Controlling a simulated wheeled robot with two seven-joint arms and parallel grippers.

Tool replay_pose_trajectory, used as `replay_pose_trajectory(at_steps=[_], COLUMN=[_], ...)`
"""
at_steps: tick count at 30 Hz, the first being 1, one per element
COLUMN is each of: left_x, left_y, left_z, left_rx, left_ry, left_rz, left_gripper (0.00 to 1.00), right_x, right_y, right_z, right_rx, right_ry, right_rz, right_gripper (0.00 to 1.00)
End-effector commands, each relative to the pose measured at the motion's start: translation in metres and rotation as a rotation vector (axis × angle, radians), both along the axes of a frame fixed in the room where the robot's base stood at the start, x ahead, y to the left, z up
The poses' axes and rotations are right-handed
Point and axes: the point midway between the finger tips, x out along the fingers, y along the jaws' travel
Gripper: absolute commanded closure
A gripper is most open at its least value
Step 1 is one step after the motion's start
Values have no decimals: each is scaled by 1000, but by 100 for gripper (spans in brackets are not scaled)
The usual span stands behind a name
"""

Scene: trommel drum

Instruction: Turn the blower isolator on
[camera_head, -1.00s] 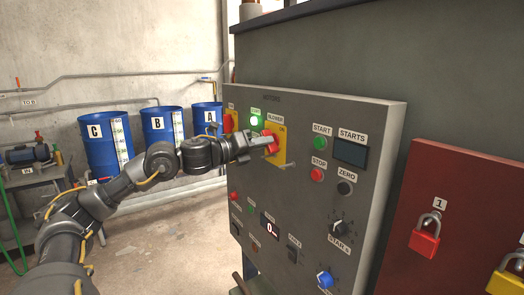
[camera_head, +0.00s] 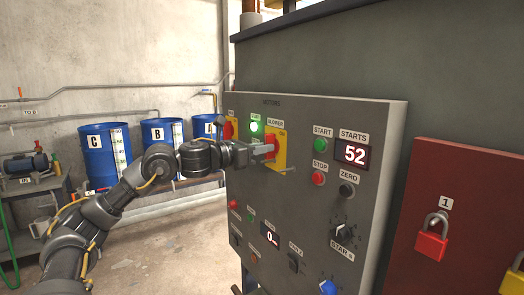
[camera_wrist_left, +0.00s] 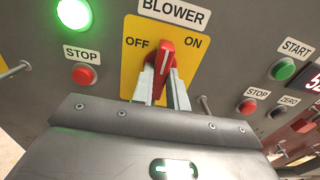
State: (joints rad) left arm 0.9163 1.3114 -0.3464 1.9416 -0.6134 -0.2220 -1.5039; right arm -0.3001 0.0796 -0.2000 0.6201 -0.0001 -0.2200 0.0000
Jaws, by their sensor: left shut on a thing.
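The blower isolator (camera_head: 279,150) is a red rotary handle on a yellow plate on the grey motors panel. In the left wrist view the red handle (camera_wrist_left: 166,62) stands close to upright, tilted slightly right, between the OFF and ON labels on the yellow plate (camera_wrist_left: 131,66). My left gripper (camera_head: 262,149) faces the panel. In the wrist view its two fingers (camera_wrist_left: 160,80) are closed around the handle's sides. In the head view the gripper partly hides the handle. My right gripper is in neither view.
A lit green lamp (camera_head: 254,127) sits beside the isolator. Start (camera_head: 320,145) and stop (camera_head: 318,179) buttons and a display reading 52 (camera_head: 354,155) are to its right. Metal pegs (camera_wrist_left: 205,105) stick out near the fingers. A red board with padlocks (camera_head: 431,238) stands at the right.

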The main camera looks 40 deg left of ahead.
Motion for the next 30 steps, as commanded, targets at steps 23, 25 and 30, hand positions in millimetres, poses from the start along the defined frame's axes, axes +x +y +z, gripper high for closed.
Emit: replay_pose_trajectory(at_steps=[23,25,30], left_x=[0,0,-4], left_y=[0,0,2], left_z=[-1,-1,-2], left_rx=[29,29,30], left_ry=[-5,-6,-7], left_rz=[-1,-1,2], left_gripper=[75,75,75], right_x=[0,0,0], right_y=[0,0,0], right_z=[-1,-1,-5], right_rx=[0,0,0], right_ry=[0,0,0], right_rz=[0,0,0], right_gripper=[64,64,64])
